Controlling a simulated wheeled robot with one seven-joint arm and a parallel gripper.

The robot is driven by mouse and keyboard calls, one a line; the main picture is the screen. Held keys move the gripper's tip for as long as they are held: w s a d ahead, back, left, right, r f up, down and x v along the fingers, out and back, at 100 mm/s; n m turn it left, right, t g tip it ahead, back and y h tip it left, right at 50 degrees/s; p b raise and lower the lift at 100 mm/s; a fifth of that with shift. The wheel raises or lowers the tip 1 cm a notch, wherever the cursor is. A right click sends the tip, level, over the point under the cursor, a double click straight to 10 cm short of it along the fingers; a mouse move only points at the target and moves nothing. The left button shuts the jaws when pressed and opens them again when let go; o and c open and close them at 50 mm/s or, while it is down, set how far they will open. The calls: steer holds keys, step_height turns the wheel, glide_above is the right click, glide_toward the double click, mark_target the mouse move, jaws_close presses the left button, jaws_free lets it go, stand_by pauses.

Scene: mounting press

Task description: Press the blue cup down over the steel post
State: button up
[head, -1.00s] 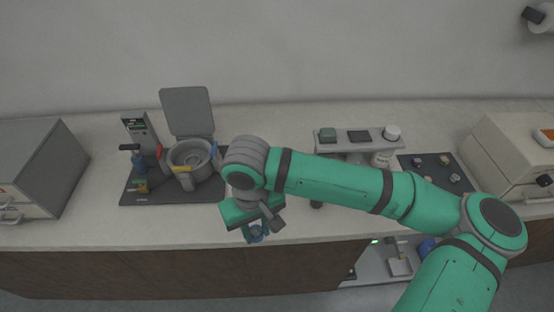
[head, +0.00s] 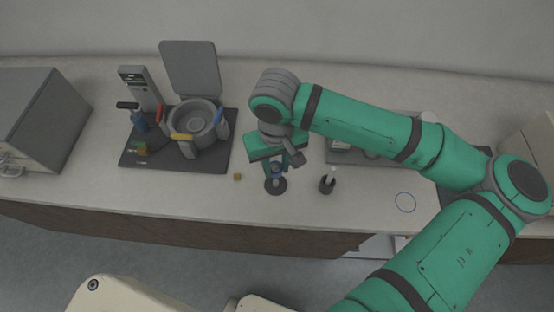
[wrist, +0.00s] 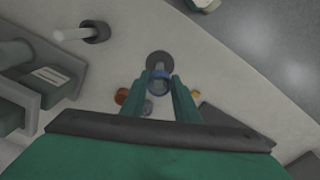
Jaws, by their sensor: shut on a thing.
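The blue cup (head: 277,171) is held between the fingers of my gripper (head: 275,166), which is shut on it. In the wrist view the blue cup (wrist: 159,82) shows as a ring between the fingertips. A dark round base (head: 277,187) stands on the counter just below the cup. In the wrist view this base (wrist: 158,57) lies just beyond the cup, with a short grey post (wrist: 159,67) reaching toward it. The cup hides most of the post. I cannot tell whether the cup is around the post's top or above it.
A black holder with a white rod (head: 328,182) stands close on the right. The press-like device (head: 193,122) with a raised lid is on a dark mat further left. The counter's front edge is near.

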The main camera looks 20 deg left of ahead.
mark_target(277, 184)
steer(key=shift+f, duration=2.6)
steer(key=shift+s+d+f, duration=0.1)
steer(key=shift+s+f, duration=0.05)
steer(key=shift+f, duration=1.05)
steer(key=o, duration=1.6)
steer(key=shift+c, duration=0.2)
steer(key=shift+r, duration=4)
